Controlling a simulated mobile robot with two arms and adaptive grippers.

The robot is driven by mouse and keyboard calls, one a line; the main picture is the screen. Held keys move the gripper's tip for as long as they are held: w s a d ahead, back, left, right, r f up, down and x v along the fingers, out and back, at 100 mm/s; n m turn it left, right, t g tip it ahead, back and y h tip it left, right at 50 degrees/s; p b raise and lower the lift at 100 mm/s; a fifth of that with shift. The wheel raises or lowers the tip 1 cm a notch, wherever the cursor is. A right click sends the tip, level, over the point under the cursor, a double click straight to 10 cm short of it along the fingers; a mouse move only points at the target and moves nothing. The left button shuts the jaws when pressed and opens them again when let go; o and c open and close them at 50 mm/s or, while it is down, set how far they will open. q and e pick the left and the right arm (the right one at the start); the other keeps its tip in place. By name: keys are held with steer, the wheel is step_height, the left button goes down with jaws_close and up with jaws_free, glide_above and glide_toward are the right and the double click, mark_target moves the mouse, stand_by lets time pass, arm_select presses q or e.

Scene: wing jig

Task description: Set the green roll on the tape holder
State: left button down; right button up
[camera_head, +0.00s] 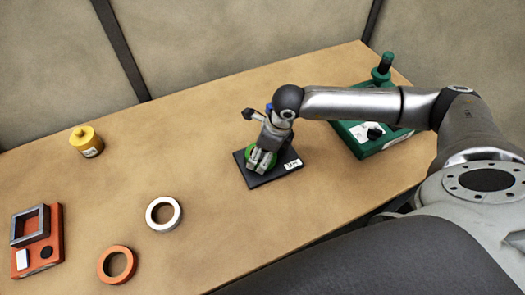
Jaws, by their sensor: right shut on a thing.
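The green roll (250,160) is at the tips of my right gripper (261,164). It is low over the black tape holder (260,181), a flat dark base with a white label on its right side. My right gripper comes down from above and is shut on the green roll. The gripper hides much of the roll and the middle of the holder. I cannot tell whether the roll touches the base. My left gripper is not in view.
A white roll (149,212) and an orange roll (103,267) lie on the table (190,130). A yellow container (86,142) stands at the back left, and an orange fixture (54,247) at the left edge. A green device (347,136) stands behind my right arm.

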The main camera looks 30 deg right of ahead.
steer(key=shift+b, duration=0.6)
stand_by(0.7)
steer(key=shift+f+b, duration=0.6)
steer(key=o, duration=0.7)
steer(key=shift+o, duration=0.2)
steer(key=shift+r, duration=0.15)
steer(key=shift+p+v, duration=1.6)
steer(key=shift+v, duration=1.1)
steer(key=p+v, duration=0.2)
steer(key=v, duration=0.3)
steer(key=shift+s+r+p, duration=0.15)
steer(key=shift+p, duration=0.15)
